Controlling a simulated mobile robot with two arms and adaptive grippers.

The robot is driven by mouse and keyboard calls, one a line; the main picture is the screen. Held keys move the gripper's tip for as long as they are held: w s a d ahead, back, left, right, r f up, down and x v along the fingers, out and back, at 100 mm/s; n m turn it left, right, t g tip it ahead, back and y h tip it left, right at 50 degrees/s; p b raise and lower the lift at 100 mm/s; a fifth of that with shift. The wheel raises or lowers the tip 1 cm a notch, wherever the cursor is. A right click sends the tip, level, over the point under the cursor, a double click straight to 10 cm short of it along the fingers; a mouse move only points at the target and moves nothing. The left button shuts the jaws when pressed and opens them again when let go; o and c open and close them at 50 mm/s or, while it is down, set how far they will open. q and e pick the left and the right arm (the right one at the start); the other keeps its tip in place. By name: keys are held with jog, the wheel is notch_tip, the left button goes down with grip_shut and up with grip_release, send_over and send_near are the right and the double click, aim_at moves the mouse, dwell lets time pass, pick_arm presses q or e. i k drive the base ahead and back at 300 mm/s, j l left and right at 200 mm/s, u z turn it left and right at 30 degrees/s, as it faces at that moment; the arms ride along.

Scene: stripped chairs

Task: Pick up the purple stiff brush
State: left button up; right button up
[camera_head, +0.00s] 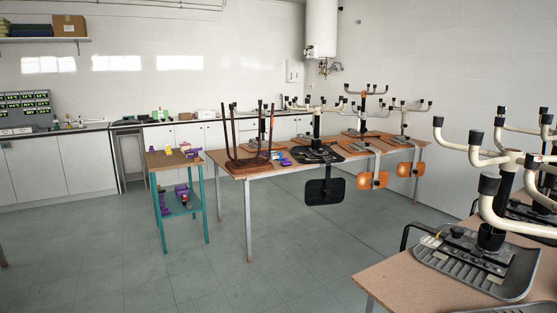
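Several small purple things show, too small to tell which is the stiff brush. One purple thing (192,154) lies on the top of a small teal-legged stand (160,160), close to small yellow things. More purple things lie on that stand's lower shelf, one at the left (165,210) and one toward the back (181,190). A small bluish-purple thing (285,162) lies on the long wooden table (232,163). Neither of my grippers is in view.
Upturned chairs stand on the long table, including a brown-legged one (229,132), and a black backrest (325,191) hangs over its edge. Another table (395,283) with upturned chairs fills the lower right. The grey floor (150,285) in front of the stand is clear.

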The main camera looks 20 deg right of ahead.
aim_at(287, 162)
jog(key=i+l+z, duration=0.15)
jog(key=i, duration=0.3)
jog(key=i+l+z, duration=0.2)
jog(key=i, duration=0.25)
jog(key=i+j, duration=0.1)
jog(key=i, duration=0.9)
jog(key=i+z, duration=0.1)
jog(key=i, duration=0.95)
jog(key=i+l+z, duration=0.15)
jog(key=i+z, duration=0.15)
jog(key=i, duration=0.4)
jog(key=i+z, duration=0.35)
jog(key=i, duration=0.35)
